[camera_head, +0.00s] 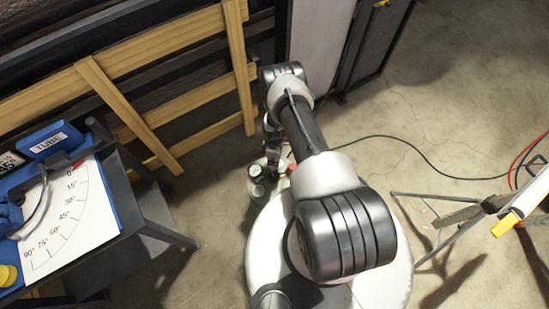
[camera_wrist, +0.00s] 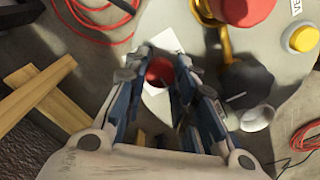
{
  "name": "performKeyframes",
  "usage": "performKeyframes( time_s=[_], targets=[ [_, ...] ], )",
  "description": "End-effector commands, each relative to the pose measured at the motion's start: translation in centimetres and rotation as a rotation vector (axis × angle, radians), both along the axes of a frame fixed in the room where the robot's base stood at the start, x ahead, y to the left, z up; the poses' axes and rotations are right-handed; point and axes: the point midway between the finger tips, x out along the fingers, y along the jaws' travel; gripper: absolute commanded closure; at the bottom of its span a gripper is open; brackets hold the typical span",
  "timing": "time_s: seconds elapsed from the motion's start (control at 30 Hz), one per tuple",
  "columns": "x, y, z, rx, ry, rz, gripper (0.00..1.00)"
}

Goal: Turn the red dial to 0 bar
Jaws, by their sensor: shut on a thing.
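The red dial (camera_wrist: 159,73) shows in the wrist view between the fingertips of my gripper (camera_wrist: 160,68). The two fingers are closed in on its left and right sides. A white card or plate shows behind the dial. No scale or 0 bar mark can be read at the dial. In the head view my arm points down to a pale unit with a round gauge (camera_head: 255,170). The gauge is too small to read, and my arm hides most of the gripper there.
In the wrist view a larger red knob (camera_wrist: 245,8) and a yellow button (camera_wrist: 302,38) lie at the upper right. In the head view a blue bench with an angle chart (camera_head: 75,225) stands left, wooden laths (camera_head: 150,50) behind, and a black cable (camera_head: 430,150) crosses the floor.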

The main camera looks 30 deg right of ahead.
Motion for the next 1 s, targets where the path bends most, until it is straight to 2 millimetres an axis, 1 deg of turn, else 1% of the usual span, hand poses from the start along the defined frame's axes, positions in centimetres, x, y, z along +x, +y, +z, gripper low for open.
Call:
performKeyframes(
  time_s=[0.33,0.37,0.4,0.67,1.0],
  targets=[
    [0.0,0.0,0.0,0.0,0.0,0.005,0.99],
    [0.0,0.0,0.0,0.0,0.0,0.005,0.74],
    [0.0,0.0,0.0,0.0,0.0,0.004,0.71],
    [0.0,0.0,0.0,0.0,0.0,0.003,0.54],
    [0.04,-0.01,0.19,0.0,0.0,0.003,0.54]
  ],
)
